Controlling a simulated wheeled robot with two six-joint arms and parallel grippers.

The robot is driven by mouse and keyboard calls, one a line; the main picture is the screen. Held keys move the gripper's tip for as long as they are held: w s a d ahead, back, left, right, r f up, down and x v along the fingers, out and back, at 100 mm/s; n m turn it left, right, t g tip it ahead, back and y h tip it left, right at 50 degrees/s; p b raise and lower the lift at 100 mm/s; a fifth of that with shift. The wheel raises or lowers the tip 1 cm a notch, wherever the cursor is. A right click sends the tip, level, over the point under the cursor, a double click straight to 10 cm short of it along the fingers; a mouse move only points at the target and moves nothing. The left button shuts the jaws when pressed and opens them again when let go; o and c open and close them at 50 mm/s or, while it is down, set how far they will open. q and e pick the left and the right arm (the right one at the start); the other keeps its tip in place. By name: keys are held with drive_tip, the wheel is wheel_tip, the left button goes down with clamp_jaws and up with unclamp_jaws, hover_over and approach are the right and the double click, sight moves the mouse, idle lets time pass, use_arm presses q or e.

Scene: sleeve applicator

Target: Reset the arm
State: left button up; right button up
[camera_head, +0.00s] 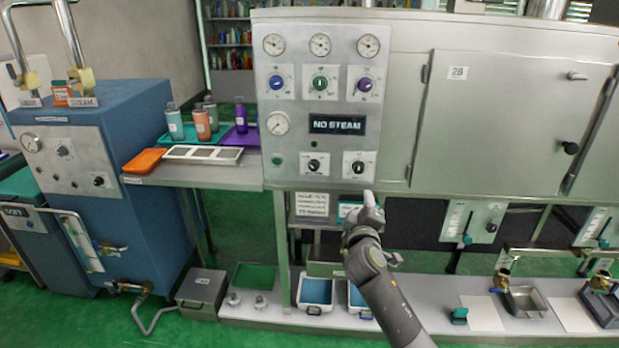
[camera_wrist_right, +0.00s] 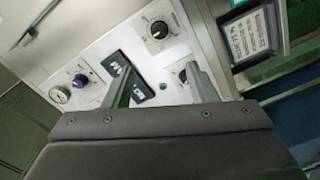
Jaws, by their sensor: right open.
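My right gripper (camera_head: 370,203) is raised in front of the lower edge of the steel control panel (camera_head: 290,160), just below its lower right dial. Its arm comes up from the bottom of the head view. In the right wrist view the two fingers (camera_wrist_right: 160,88) are apart with nothing between them, and the panel lies beyond them. The panel carries gauges, coloured knobs and a dark display (camera_head: 337,124) reading "NO STEAM". Contact between the fingers and the panel cannot be told. My left gripper is not in either view.
A blue boiler cabinet (camera_head: 150,130) stands at the left. Bottles (camera_head: 203,124) and trays stand on a shelf (camera_head: 215,175) beside the panel. A closed steel door (camera_head: 500,110) is at the right. A low bench (camera_head: 430,320) below carries trays and brass taps (camera_head: 503,270).

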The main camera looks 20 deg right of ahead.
drive_tip(key=s+f+m+g+y, duration=0.15)
drive_tip(key=s+f, duration=0.35)
drive_tip(key=f, duration=0.7)
drive_tip(key=s+a+f+g+y, duration=0.1)
drive_tip(key=s+f+g, duration=0.3)
drive_tip(key=f, duration=0.9)
drive_tip(key=s+f+g+y, duration=0.2)
drive_tip(key=s+f, duration=0.3)
drive_tip(key=f, duration=0.7)
drive_tip(key=s+a+f+m+g+y, duration=0.1)
drive_tip(key=s+f+m+g, duration=0.1)
drive_tip(key=s+f, duration=0.7)
drive_tip(key=s+a+f+m+g+y, duration=0.1)
drive_tip(key=s+a+f+g, duration=0.1)
drive_tip(key=s+f, duration=0.7)
drive_tip(key=s+a+f+m+g, duration=0.1)
drive_tip(key=s+a+f, duration=0.1)
drive_tip(key=s, duration=1)
drive_tip(key=s+a+f+m+g, duration=0.2)
drive_tip(key=s, duration=0.9)
drive_tip(key=shift+s+y, duration=0.35)
drive_tip(key=shift+y, duration=0.1)
